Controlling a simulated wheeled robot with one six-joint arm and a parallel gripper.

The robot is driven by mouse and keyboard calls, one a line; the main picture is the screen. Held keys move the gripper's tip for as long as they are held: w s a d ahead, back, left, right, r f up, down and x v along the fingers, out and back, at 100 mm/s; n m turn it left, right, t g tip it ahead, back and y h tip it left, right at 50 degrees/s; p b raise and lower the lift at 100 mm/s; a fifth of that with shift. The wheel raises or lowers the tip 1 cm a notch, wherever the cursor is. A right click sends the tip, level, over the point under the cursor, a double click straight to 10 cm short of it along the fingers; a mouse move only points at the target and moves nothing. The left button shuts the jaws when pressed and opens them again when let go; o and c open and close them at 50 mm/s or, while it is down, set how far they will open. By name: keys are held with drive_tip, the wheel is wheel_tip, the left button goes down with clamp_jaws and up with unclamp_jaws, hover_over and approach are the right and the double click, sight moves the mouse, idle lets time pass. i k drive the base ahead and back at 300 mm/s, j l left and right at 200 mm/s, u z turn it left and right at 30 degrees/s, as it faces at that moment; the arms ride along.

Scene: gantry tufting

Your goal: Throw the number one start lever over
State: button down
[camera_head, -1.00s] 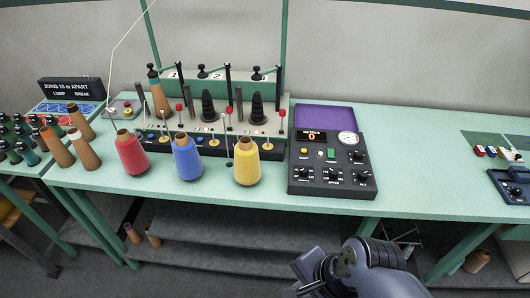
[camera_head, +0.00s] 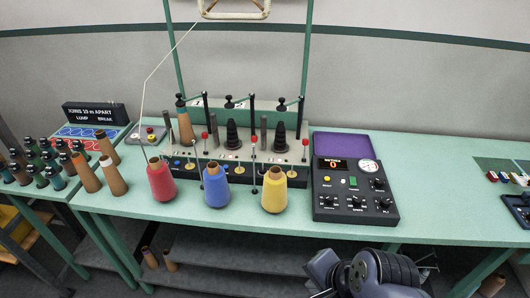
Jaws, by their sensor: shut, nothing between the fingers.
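The winding machine (camera_head: 222,149) stands at the back of the green bench, with number plates for its stations along its top. Three red-knobbed levers stand along its front. The leftmost red-knobbed lever (camera_head: 205,136), by station one, looks upright; its foot is partly hidden. The middle lever (camera_head: 254,140) and the right lever (camera_head: 305,143) also look upright. A brown cone sits at station one, and black cone holders at the other two. My gripper is out of view; only dark links of my arm show at the bottom, well below and right of the levers.
Red (camera_head: 161,180), blue (camera_head: 215,186) and yellow (camera_head: 274,189) yarn cones stand in front of the machine. A black control box (camera_head: 352,208) reading 0 is to the right. Brown cones (camera_head: 112,175) stand left. The bench (camera_head: 440,210) is clear right of the box.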

sight(204, 135)
drive_tip(key=i+j+u, duration=0.2)
drive_tip(key=i+j, duration=0.25)
drive_tip(key=j, duration=0.2)
drive_tip(key=i+j+u, duration=0.2)
drive_tip(key=i+j, duration=0.35)
drive_tip(key=j, duration=0.05)
